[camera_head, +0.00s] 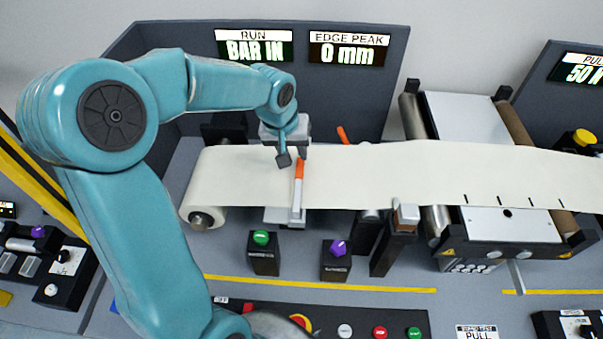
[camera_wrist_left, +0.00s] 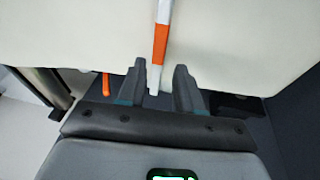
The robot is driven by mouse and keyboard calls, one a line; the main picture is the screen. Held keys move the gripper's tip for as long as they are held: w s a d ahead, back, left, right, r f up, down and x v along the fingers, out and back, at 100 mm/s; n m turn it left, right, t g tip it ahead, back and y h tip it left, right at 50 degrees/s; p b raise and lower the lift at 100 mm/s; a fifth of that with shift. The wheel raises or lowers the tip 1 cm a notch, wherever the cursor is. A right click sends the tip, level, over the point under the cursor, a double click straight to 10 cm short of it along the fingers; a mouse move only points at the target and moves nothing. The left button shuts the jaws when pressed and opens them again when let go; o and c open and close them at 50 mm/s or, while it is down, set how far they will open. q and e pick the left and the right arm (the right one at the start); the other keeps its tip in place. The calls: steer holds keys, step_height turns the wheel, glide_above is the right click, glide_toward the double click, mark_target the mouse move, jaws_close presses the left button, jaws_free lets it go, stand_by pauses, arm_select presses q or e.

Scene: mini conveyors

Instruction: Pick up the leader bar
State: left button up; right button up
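The leader bar (camera_head: 298,185), a thin bar with orange and white sections, lies across the cream web (camera_head: 240,180). In the left wrist view the bar (camera_wrist_left: 161,45) runs down from the top edge, and its white near end sits between my left gripper's two fingers (camera_wrist_left: 158,80). The fingers are apart, with a gap on each side of the bar. In the head view my left gripper (camera_head: 285,158) is at the far end of the bar, partly hidden by its own wrist. My right gripper is not in view.
An orange handle (camera_head: 343,135) sticks up behind the web. A roller unit (camera_head: 495,222) stands to the right. Green (camera_head: 261,238) and purple (camera_head: 338,247) knobs stand in front. A display (camera_head: 253,46) behind reads "BAR IN".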

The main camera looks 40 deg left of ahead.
mark_target(301, 169)
arm_select(q)
steer(key=shift+w+d+f, duration=0.2)
steer(key=shift+f, duration=0.2)
steer(key=shift+w+d+f, duration=0.15)
steer(key=shift+f, duration=0.2)
steer(key=shift+s+d, duration=0.1)
steer(key=shift+s+a+f+b, duration=0.2)
steer(key=shift+s+a+b, duration=0.05)
steer(key=shift+s+b, duration=0.1)
steer(key=shift+a+b+x, duration=0.2)
steer(key=shift+b+x, duration=0.5)
steer(key=shift+x, duration=0.5)
steer(key=f, duration=0.1)
steer(key=b, duration=0.1)
steer(key=w+f, duration=0.1)
steer(key=shift+d+f, duration=0.35)
steer(key=shift+d, duration=0.05)
steer(key=shift+s+a+r, duration=0.1)
steer(key=shift+s+a, duration=0.2)
steer(key=shift+a, duration=0.05)
steer(key=shift+c, duration=0.3)
steer(key=c, duration=0.5)
steer(key=shift+w+d, duration=0.25)
steer(key=shift+w, duration=0.05)
jaws_close()
steer(key=shift+s+a, duration=0.15)
steer(key=shift+a, duration=0.05)
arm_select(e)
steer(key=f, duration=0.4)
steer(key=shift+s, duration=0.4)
